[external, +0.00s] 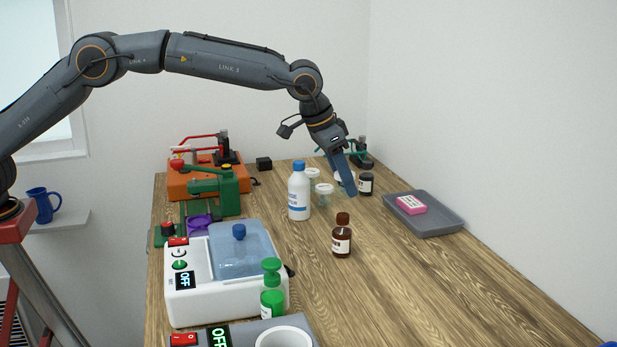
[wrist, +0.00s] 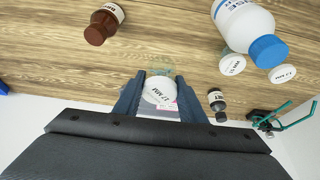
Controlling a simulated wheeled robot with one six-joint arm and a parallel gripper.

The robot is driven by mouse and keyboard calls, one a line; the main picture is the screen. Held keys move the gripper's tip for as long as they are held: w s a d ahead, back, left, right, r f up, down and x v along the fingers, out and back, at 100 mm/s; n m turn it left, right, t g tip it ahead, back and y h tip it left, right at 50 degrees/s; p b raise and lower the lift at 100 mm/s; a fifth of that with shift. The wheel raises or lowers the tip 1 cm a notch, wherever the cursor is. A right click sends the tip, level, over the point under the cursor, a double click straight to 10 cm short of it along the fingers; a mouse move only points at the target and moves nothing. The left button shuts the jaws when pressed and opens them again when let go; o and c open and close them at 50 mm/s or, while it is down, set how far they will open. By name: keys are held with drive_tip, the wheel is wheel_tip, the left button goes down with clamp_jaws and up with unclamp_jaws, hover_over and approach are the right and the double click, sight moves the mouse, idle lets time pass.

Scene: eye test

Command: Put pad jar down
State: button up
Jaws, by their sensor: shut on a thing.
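My gripper (external: 348,180) is shut on a small clear jar with a white lid, the pad jar (wrist: 158,91). In the wrist view the jar sits between the two blue-grey fingers (wrist: 158,98), with its lid lettering facing the camera. In the external view a finger covers much of the jar, and only part of its white lid (external: 339,175) shows. I cannot tell whether its base touches the table (external: 420,280). Two similar white-lidded jars (external: 325,190) (external: 313,175) stand to the left of it.
A grey tray (external: 440,222) at right holds a pink box (external: 410,204). Machines (external: 205,280) line the left side.

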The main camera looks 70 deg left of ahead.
sight(335, 193)
wheel_tip(335, 193, down, 9)
drive_tip(key=shift+r+p, duration=0.1)
drive_tip(key=shift+p, duration=0.9)
drive_tip(key=shift+f, duration=0.25)
drive_tip(key=o, duration=1.1)
drive_tip(key=shift+c, duration=0.2)
drive_tip(key=shift+r, duration=0.1)
drive_tip(key=shift+r, duration=0.2)
drive_tip(key=b+v, duration=0.2)
drive_tip(key=v, duration=0.9)
drive_tip(key=shift+s+r, duration=0.15)
drive_tip(key=shift+r, duration=0.25)
